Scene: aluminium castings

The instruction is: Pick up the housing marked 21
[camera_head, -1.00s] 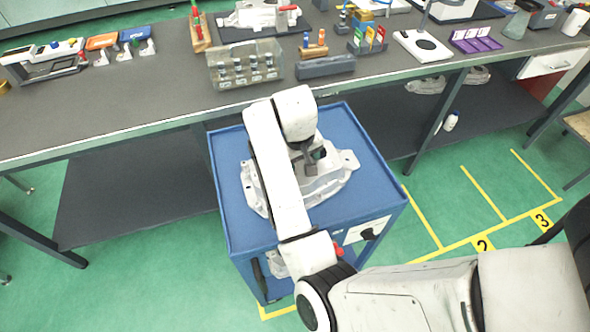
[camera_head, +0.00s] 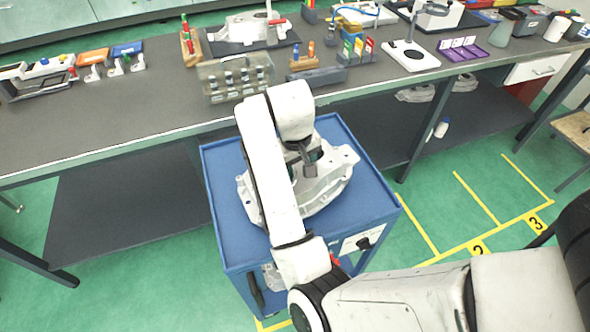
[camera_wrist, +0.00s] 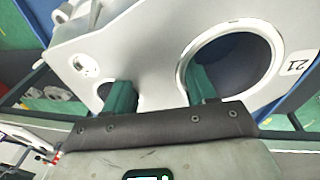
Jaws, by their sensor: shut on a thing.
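The housing (camera_head: 334,176) is a pale grey aluminium casting over the blue cart top, partly covered by my arm. In the wrist view the housing (camera_wrist: 150,45) fills the upper part, with a large round bore, a smaller hole and a label reading 21 at the right. My gripper (camera_wrist: 160,95) is shut on the housing, its two green fingers on either side of the wall between the two holes. In the head view my gripper (camera_head: 309,170) is at the housing's middle. The housing appears slightly raised above the cart; the gap itself is not clear.
The blue cart (camera_head: 370,200) stands in front of a long grey workbench (camera_head: 120,105) that carries a clear case (camera_head: 237,77), a dark grey block (camera_head: 317,77) and tools. Another casting (camera_head: 272,280) shows low in the cart. Open green floor with yellow marked bays lies at right.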

